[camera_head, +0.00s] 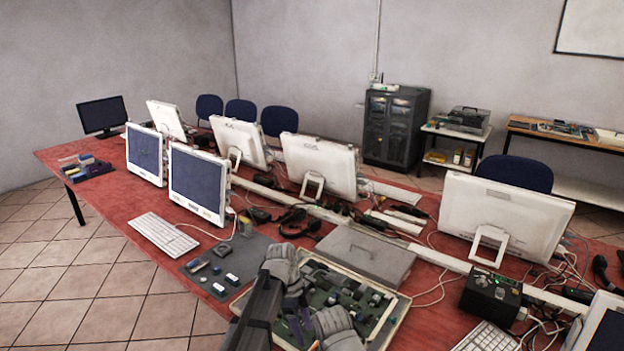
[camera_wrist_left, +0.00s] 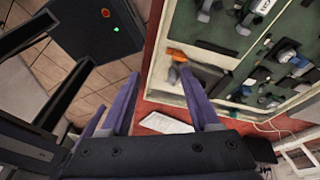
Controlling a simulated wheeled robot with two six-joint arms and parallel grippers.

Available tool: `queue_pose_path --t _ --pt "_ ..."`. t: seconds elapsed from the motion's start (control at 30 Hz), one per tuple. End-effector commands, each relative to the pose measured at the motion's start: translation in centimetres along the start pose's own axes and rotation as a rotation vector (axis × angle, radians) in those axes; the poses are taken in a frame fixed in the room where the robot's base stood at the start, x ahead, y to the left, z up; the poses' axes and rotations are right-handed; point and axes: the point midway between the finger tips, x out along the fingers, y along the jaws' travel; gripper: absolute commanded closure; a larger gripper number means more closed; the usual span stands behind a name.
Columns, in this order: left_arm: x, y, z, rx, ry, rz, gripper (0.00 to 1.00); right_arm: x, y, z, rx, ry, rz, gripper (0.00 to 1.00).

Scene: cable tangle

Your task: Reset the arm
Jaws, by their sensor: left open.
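My left gripper (camera_head: 300,326) is low in the middle of the head view, over the near edge of the open tray (camera_head: 403,303). Grey and black arm parts partly cover it there. The tray (camera_wrist_left: 167,75) holds several small dark and green parts on a green bed. One finger overlaps the tray's edge in that view; I cannot tell whether it touches. My right gripper is not in view.
The red table (camera_head: 110,188) carries several monitors, a white keyboard (camera_head: 163,234), a grey mat (camera_head: 235,265) with small items, a grey lidded box (camera_head: 366,254) and a black box (camera_head: 490,298). Loose cables run along the middle. Tiled floor (camera_head: 105,290) lies free at the left.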

Motion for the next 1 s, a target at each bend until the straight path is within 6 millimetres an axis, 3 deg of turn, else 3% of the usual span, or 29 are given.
queue_pose_path --t 0.03,0.1,0.5,0.7,1.0 --pt "0.5 2.3 -0.6 -0.112 -0.031 -0.002 0.38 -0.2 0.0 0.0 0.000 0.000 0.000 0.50" --pt "0.9 4.1 -0.9 -0.288 -0.073 -0.015 0.38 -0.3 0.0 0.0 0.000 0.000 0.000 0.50" --pt "2.2 13.4 -1.3 -1.208 -0.234 -0.228 0.38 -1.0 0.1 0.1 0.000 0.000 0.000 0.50" --pt "2.2 15.6 -1.1 -1.459 -0.245 -0.324 0.38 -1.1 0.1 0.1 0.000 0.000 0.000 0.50" --pt "2.2 15.9 -1.0 -1.534 -0.243 -0.355 0.38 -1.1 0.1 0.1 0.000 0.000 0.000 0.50"
